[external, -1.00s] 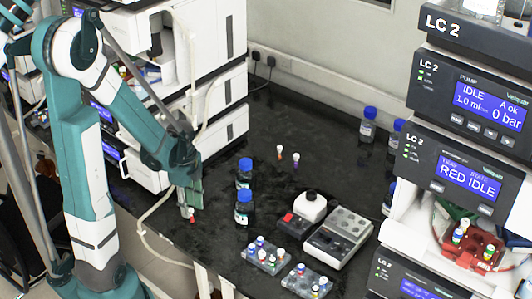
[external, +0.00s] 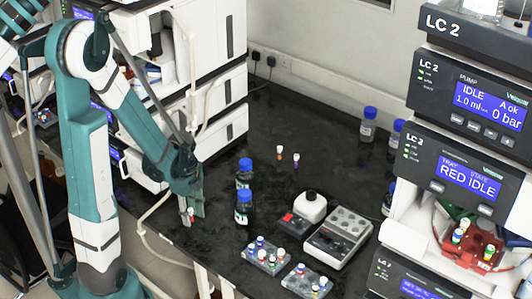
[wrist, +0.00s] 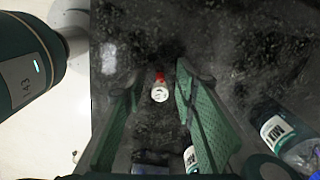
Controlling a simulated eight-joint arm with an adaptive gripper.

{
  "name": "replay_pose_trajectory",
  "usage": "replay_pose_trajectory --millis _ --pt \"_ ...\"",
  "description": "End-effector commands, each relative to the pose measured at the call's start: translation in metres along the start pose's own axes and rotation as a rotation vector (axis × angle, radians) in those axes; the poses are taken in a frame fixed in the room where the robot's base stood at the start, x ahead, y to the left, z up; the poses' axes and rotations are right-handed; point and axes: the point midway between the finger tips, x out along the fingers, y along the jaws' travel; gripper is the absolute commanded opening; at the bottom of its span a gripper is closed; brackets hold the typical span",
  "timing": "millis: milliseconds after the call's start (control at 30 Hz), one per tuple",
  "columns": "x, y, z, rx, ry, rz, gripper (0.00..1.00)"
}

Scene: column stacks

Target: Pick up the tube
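A small tube with a white cap and a red part (wrist: 160,91) is near the bench's front-left edge, between my fingers in the wrist view. It also shows as a small white and red spot beside my fingers in the external view (external: 190,214). My gripper (wrist: 159,80) is open, with its green-lined fingers on either side of the tube and visible gaps between. The tube's lower part is hard to make out. Two other small tubes, one with an orange part (external: 280,152) and one with a purple part (external: 295,160), stand farther back on the bench.
Two blue-capped bottles (external: 244,205) stand to the right of my gripper. White instruments (external: 205,90) rise behind my arm. The bench middle is clear.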

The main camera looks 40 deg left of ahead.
Motion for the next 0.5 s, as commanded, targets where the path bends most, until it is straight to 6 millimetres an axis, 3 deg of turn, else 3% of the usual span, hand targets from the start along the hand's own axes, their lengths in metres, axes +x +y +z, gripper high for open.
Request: replay_pose_trajectory --millis 67,233,500 --pt "0.0 0.0 0.0 0.0 0.0 0.0 0.29" --pt "0.0 -0.0001 0.0 0.0 0.0 0.0 0.07" --pt "0.0 0.0 0.0 0.0 0.0 0.0 0.05"
